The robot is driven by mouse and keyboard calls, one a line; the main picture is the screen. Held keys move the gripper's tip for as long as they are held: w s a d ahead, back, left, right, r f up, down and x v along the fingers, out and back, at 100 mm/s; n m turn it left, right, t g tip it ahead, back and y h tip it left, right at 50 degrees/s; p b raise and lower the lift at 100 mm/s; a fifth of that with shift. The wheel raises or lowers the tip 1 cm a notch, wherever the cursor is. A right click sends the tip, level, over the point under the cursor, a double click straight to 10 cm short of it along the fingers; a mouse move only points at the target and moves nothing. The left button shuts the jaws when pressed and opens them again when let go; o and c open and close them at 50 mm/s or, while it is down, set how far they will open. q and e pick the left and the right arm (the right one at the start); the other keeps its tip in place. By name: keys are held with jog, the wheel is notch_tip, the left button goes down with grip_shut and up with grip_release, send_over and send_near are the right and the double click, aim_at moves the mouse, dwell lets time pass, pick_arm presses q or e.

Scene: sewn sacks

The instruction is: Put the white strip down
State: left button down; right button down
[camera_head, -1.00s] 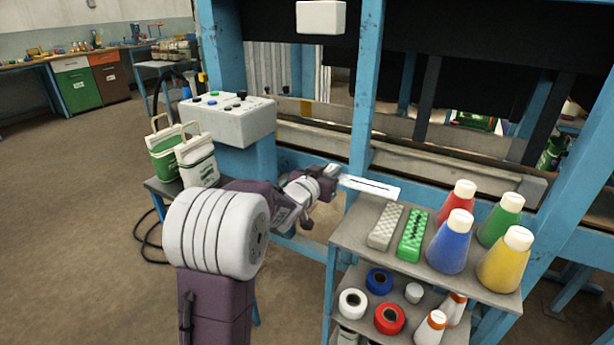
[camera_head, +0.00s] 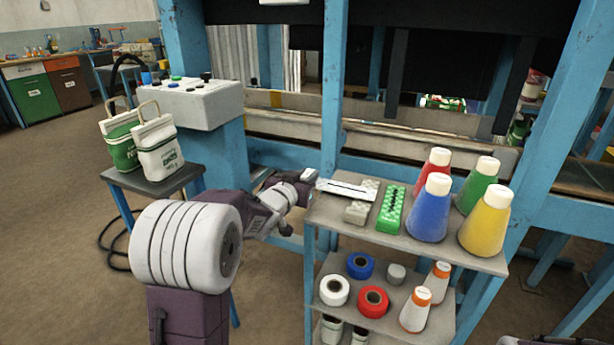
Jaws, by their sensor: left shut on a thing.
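The white strip (camera_head: 345,190) is a thin, flat piece with a dark line along it. My left gripper (camera_head: 311,181) is shut on its left end. The strip reaches right from the gripper, over the left part of the grey shelf's top (camera_head: 345,229). It overlaps the upper part of a grey-white block (camera_head: 358,211) in this view. Whether the strip touches the block or hangs above it, I cannot tell. A green block (camera_head: 391,211) lies just right of the grey one. My right gripper is not in view.
Red (camera_head: 431,166), blue (camera_head: 430,212), green (camera_head: 477,185) and yellow (camera_head: 486,222) cones crowd the top's right side. Tape rolls and bottles fill the lower shelf. A blue frame post (camera_head: 331,100) rises behind the shelf. Two sacks (camera_head: 158,148) stand on a stool at left.

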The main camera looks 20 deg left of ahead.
pick_arm(q)
jog(key=shift+f, duration=0.45)
jog(key=c, duration=1.1)
grip_release()
jog(key=shift+c, duration=0.2)
jog(key=shift+r, duration=0.1)
jog(key=s+r+p, duration=0.1)
jog(key=s+p, duration=0.1)
jog(key=s, duration=0.7)
jog(key=shift+a, duration=0.15)
jog(key=shift+r, duration=0.1)
